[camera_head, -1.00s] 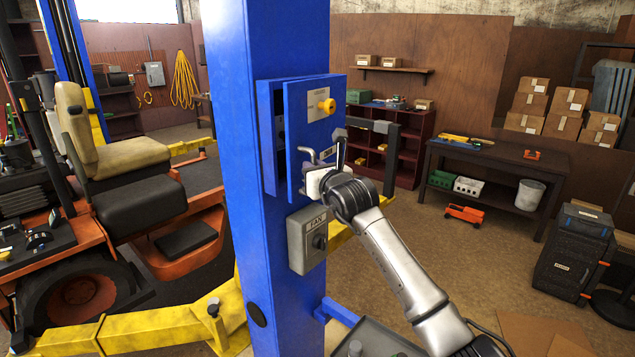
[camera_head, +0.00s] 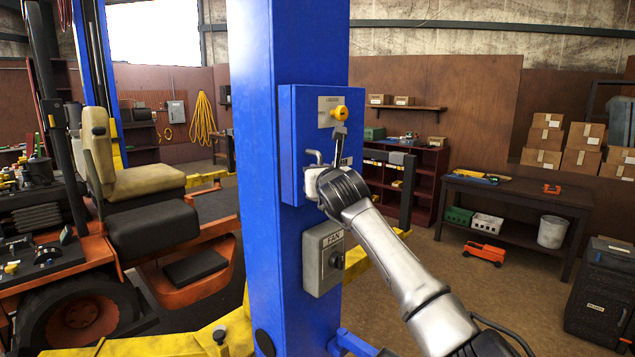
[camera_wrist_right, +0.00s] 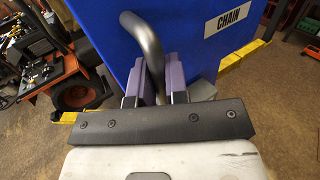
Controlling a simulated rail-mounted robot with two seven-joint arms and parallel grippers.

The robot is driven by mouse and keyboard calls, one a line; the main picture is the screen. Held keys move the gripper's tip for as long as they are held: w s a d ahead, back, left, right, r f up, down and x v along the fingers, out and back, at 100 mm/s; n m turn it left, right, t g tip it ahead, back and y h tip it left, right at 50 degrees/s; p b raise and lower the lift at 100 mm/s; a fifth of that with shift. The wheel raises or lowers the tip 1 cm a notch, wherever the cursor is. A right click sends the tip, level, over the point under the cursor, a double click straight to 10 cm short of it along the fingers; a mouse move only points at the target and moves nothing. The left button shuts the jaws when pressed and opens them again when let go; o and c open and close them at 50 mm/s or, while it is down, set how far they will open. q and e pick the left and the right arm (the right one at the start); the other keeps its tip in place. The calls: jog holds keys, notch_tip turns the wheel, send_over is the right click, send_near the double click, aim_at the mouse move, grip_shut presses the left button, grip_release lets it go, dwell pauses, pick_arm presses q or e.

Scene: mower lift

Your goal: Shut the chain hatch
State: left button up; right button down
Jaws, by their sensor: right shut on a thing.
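The blue chain hatch (camera_head: 322,140) is on the blue lift column (camera_head: 262,250), with a yellow knob and a small plate at its top. It looks flush or nearly flush with its box, and I see no clear gap at its left edge. Its CHAIN label shows in the right wrist view on the hatch face (camera_wrist_right: 200,45). My right gripper (camera_head: 316,183) is shut on the grey bent handle (camera_wrist_right: 150,45) of the hatch; its purple fingers (camera_wrist_right: 153,82) are on both sides of the handle. The latch area behind the hand is partly hidden. My left gripper is out of view.
A grey FAN switch box (camera_head: 322,258) is on the column just below the hatch. Yellow lift arms (camera_head: 160,340) spread out low around the column. An orange mower with a seat (camera_head: 145,180) stands to the left. A dark workbench (camera_head: 515,195) is at the right with open floor before it.

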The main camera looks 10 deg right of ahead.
jog(key=shift+a+f, duration=0.2)
jog(key=shift+f, duration=0.1)
jog(key=c, duration=1.5)
grip_release()
jog(key=shift+w, duration=0.1)
jog(key=shift+c, duration=0.2)
jog(key=shift+o, duration=1.4)
jog(key=shift+w+a+r, duration=0.1)
jog(key=shift+a+r, duration=0.05)
jog(key=shift+a, duration=0.05)
jog(key=shift+o, duration=0.6)
jog(key=shift+d+r, duration=0.1)
